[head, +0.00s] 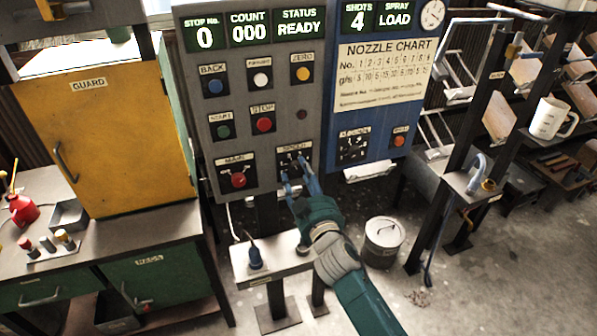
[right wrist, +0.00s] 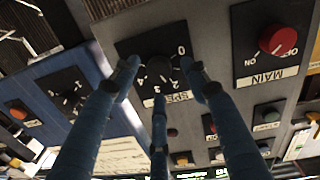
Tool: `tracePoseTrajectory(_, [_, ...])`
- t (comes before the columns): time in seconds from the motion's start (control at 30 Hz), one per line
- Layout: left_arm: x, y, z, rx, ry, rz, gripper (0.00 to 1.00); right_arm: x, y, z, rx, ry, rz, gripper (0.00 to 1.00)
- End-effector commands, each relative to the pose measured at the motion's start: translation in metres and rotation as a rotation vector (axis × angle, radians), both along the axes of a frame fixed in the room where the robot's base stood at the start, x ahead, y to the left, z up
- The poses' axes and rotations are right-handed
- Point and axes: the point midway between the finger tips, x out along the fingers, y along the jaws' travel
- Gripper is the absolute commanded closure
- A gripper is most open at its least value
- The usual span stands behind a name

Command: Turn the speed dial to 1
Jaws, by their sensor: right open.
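The speed dial (head: 294,158) is a black knob on a dark plate at the lower right of the grey control panel (head: 215,108). In the right wrist view the black knob (right wrist: 159,69) shows upside down, with white numbers around it and the "SPEED" label below. My right gripper (head: 299,184) is open in front of it. In the right wrist view its blue fingers (right wrist: 160,82) spread around the knob, close to the plate; whether they touch it I cannot tell. The knob's setting is unclear, partly hidden by the fingers. My left gripper is not in view.
The red MAIN knob (head: 238,180) sits left of the dial, the red STOP button (head: 264,124) above it. A blue panel (head: 372,130) with another dial (head: 354,146) adjoins on the right. A small shelf (head: 277,262) stands below; a lidded bin (head: 383,240) is on the floor.

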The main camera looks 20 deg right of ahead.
Motion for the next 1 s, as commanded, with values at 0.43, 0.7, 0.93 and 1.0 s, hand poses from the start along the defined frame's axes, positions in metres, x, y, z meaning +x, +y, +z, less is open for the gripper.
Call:
tracePoseTrajectory(0.43, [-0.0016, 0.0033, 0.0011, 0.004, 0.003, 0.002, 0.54, 0.0087, 0.0000, -0.0001, 0.001, 0.000, 0.001, 0.63])
tracePoseTrajectory(0.7, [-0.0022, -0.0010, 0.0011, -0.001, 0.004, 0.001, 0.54, 0.0085, 0.0003, 0.0002, 0.000, -0.001, 0.001, 1.00])
tracePoseTrajectory(0.93, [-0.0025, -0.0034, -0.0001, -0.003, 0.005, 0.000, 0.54, 0.0086, 0.0004, 0.0005, -0.031, -0.003, 0.002, 1.00])
tracePoseTrajectory(1.0, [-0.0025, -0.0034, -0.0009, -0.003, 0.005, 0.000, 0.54, 0.0086, 0.0005, 0.0005, -0.058, -0.005, 0.001, 1.00])
